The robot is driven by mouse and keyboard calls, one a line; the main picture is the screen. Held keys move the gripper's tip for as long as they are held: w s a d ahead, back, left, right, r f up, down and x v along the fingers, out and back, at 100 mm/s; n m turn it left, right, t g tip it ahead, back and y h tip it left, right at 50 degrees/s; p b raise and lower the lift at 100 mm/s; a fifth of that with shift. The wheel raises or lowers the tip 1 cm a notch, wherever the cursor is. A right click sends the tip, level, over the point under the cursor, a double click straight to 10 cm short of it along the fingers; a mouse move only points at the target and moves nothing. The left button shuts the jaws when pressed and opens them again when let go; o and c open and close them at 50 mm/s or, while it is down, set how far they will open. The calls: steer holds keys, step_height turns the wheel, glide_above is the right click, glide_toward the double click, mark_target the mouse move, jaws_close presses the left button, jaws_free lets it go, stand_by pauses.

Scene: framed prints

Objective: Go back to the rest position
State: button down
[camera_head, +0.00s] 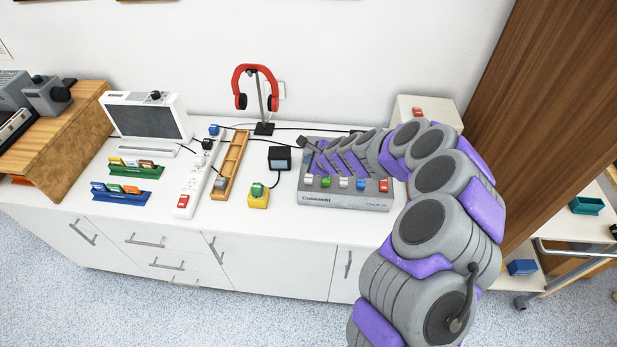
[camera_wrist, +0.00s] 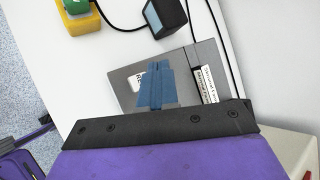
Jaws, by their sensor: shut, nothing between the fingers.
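My gripper shows in the wrist view (camera_wrist: 157,70) as two blue fingers pressed together, empty, over the grey control box. In the head view my arm comes in from the lower right and reaches back over the control box (camera_head: 335,199), with the gripper end (camera_head: 305,145) at its back left. The box has a row of coloured buttons along its front, including a red one (camera_head: 384,186). My arm hides part of its top. I cannot tell whether the fingers touch the box.
Left of the box are a black cube device (camera_head: 279,158), a yellow block with a green button (camera_head: 258,196), a wooden tray (camera_head: 231,164) and a white power strip (camera_head: 195,180). A red headset (camera_head: 242,88) stands behind. A wooden panel (camera_head: 545,90) rises at right.

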stand_by(0.4)
steer(key=s+a+r+n+g+y, duration=0.1)
steer(key=s+a+r+n, duration=0.15)
steer(key=r, duration=0.25)
steer(key=s+a+r+n+y, duration=0.1)
steer(key=s+r+n, duration=0.1)
steer(key=s+r, duration=0.15)
steer(key=s+d+r+n+g, duration=0.1)
steer(key=s+r+n+g, duration=0.1)
steer(key=s+r+n, duration=0.3)
steer(key=s+r+n+g, duration=0.1)
steer(key=s+r+n, duration=0.2)
steer(key=s, duration=0.5)
steer(key=s+d+n+g+h, duration=0.1)
steer(key=s+d+n+h, duration=0.1)
steer(key=s+d, duration=0.5)
steer(key=s+d+r+n+g+h, duration=0.1)
steer(key=s+d+n+g+h, duration=0.1)
steer(key=s+d, duration=0.5)
steer(key=s+d+n+g+h, duration=0.1)
steer(key=s+d+h, duration=0.3)
steer(key=s, duration=1.2)
steer(key=d+n, duration=0.1)
steer(key=d, duration=0.2)
steer(key=shift+d+r+g, duration=0.15)
steer(key=shift+r+g, duration=0.15)
steer(key=shift+g, duration=0.1)
